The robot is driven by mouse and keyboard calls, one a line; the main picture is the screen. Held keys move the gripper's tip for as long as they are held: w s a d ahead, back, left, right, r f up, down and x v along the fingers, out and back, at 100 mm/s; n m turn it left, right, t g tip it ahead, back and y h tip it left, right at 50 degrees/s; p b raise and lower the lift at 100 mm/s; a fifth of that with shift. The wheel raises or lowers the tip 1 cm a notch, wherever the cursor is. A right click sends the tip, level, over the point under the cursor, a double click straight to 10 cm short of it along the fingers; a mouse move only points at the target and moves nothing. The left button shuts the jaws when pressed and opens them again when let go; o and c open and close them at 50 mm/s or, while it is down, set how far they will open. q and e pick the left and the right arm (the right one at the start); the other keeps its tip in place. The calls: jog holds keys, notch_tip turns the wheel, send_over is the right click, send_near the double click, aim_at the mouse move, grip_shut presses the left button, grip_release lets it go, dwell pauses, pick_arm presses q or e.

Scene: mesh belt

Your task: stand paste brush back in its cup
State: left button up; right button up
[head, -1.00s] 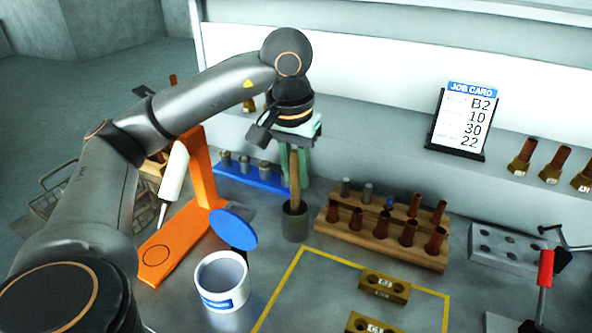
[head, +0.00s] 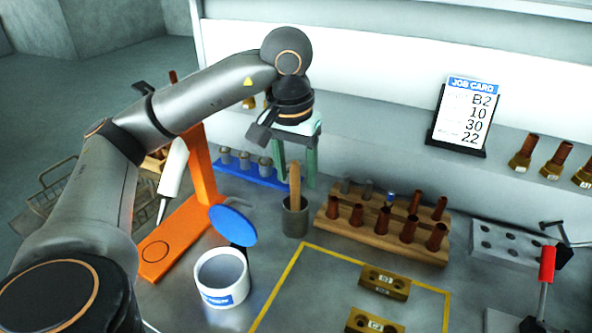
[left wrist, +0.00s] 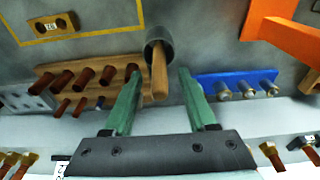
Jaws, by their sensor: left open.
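The paste brush (head: 294,183) stands in its grey cup (head: 295,219), with its wooden handle pointing up and leaning slightly. Its lower end is hidden inside the cup. My left gripper (head: 296,168), with green fingers, is open above and behind the cup. In the left wrist view the brush handle (left wrist: 159,78) lies between the two spread fingers (left wrist: 156,80) without visible contact, and the cup (left wrist: 160,42) is just beyond the fingertips. My right gripper is not in view.
A wooden rack (head: 385,232) with brown tubes stands right of the cup. A blue rack (head: 245,172) is behind left. A white pot (head: 221,278) and an orange stand (head: 180,240) are at front left. Yellow lines bound an area with brass blocks (head: 383,282).

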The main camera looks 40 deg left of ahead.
pick_arm(q)
jog(key=shift+r, duration=0.35)
notch_tip(320, 180, up, 12)
jog(key=s+p, duration=0.1)
jog(key=p, duration=0.5)
jog(key=shift+s+d+f, duration=0.15)
jog(key=shift+s+d, duration=0.1)
jog(key=shift+s, duration=0.05)
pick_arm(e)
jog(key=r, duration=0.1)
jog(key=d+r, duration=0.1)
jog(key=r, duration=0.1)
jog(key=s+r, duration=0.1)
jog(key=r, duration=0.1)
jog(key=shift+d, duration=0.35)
pick_arm(q)
jog(key=shift+s+f, duration=0.1)
